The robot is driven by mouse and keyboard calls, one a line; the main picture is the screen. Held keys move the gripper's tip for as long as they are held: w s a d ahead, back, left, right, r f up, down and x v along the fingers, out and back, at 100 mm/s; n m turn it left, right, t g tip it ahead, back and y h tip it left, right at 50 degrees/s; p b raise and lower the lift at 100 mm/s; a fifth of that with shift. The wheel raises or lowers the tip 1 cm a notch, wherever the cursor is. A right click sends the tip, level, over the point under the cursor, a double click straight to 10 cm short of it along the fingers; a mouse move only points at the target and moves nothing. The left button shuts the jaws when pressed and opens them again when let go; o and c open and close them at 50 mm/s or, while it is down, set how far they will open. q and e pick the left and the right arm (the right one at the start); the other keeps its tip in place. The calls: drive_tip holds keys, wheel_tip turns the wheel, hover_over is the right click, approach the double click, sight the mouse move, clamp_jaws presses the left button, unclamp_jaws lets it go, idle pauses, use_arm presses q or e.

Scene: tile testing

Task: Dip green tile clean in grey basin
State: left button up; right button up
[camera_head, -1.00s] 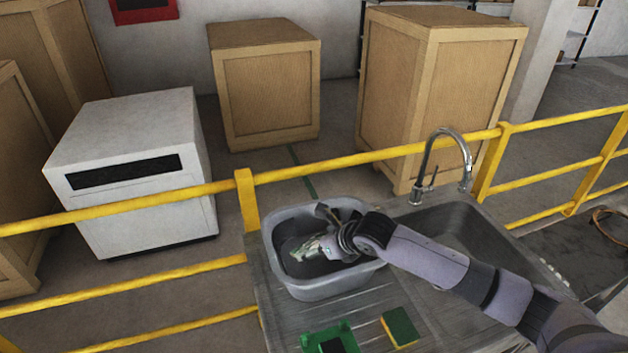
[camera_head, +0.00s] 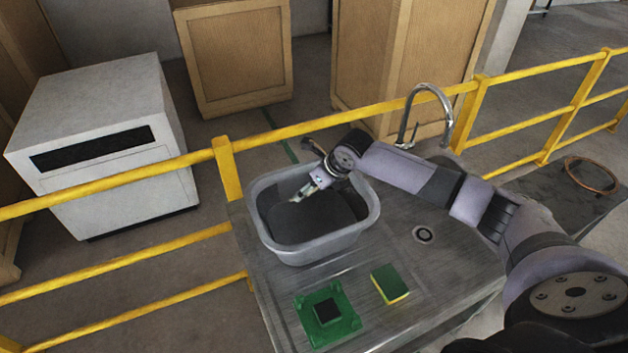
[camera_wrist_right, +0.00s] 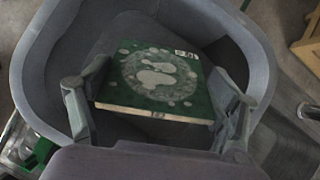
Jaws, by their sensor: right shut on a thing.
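The green tile (camera_wrist_right: 158,82) is gripped between the fingers of my right gripper (camera_wrist_right: 160,108) in the right wrist view. Its face is green with whitish round blotches and a small black-and-white marker at one corner. The grey basin (camera_head: 318,243) stands on the sink's drainboard, with a dark interior. In the head view my right gripper (camera_head: 308,192) hangs at the basin's back part; the tile is small and hard to make out there. I cannot tell whether the tile touches any liquid. The basin wall (camera_wrist_right: 40,75) surrounds the tile in the wrist view. My left gripper is out of view.
A green and yellow sponge (camera_head: 390,284) and a green holder (camera_head: 343,328) with a dark block (camera_head: 327,312) lie in front of the basin. A curved faucet (camera_head: 447,105) stands behind the sink. A yellow railing (camera_head: 290,130) runs behind the counter.

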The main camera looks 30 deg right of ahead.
wheel_tip(320, 180, down, 13)
drive_tip(key=b, duration=0.9)
drive_tip(key=shift+r+b, duration=0.1)
drive_tip(key=shift+b, duration=0.3)
idle(1.0)
wheel_tip(320, 180, up, 15)
drive_tip(key=p, duration=1.2)
drive_tip(key=shift+r, duration=1.1)
drive_tip(key=shift+r, duration=0.1)
idle(1.3)
drive_tip(key=shift+r, duration=1.9)
